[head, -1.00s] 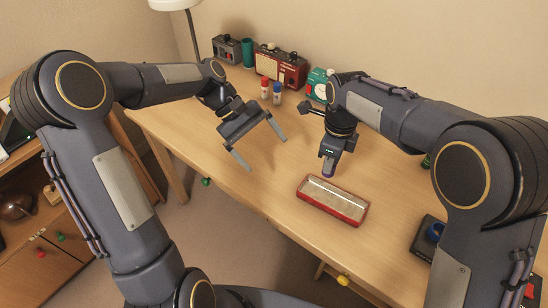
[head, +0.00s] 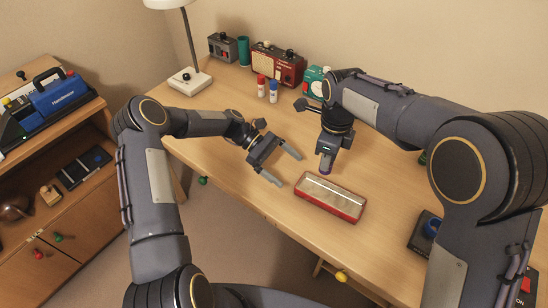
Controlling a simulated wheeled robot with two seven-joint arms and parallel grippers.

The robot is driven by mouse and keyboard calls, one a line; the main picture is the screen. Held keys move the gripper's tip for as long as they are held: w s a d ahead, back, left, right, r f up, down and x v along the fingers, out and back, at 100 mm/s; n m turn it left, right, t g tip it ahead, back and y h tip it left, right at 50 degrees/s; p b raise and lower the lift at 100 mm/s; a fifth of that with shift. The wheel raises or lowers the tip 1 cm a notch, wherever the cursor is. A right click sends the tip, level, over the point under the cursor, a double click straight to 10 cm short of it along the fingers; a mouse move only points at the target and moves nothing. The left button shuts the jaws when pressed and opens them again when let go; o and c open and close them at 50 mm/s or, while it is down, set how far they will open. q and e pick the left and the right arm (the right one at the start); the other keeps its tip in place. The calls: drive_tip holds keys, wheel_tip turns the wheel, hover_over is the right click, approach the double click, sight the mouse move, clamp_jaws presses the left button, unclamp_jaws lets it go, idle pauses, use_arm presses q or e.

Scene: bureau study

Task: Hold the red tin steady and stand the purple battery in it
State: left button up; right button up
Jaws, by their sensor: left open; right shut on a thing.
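The red tin (head: 330,209) lies open on the desk with a pale inside, in front of my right gripper. My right gripper (head: 327,160) points down and is shut on the purple battery (head: 325,171). Only the battery's lower end shows below the fingers. It is close to the tin's far edge, and I cannot tell whether it touches the desk. My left gripper (head: 289,169) is open and empty, left of the tin, with its two fingers apart and pointing toward the tin's left end.
A red-capped bottle (head: 261,86) and a blue-capped bottle (head: 273,92) stand behind. A grey box (head: 222,47), teal cylinder (head: 243,51), red box (head: 277,64) and lamp base (head: 190,81) line the back. A dark tray (head: 421,240) with a blue ring stands at right.

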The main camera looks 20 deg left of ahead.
use_arm(q)
drive_tip(key=x, duration=0.7)
drive_tip(key=shift+c, duration=0.4)
drive_tip(key=c, duration=1)
drive_tip(key=shift+c, duration=0.2)
use_arm(e)
drive_tip(key=shift+f, duration=0.1)
hover_over(319, 194)
drive_tip(key=shift+s+f, duration=0.1)
drive_tip(key=shift+f, duration=5.75)
drive_tip(key=o, duration=1.1)
wheel_tip(319, 194, up, 12)
drive_tip(key=shift+f, duration=0.1)
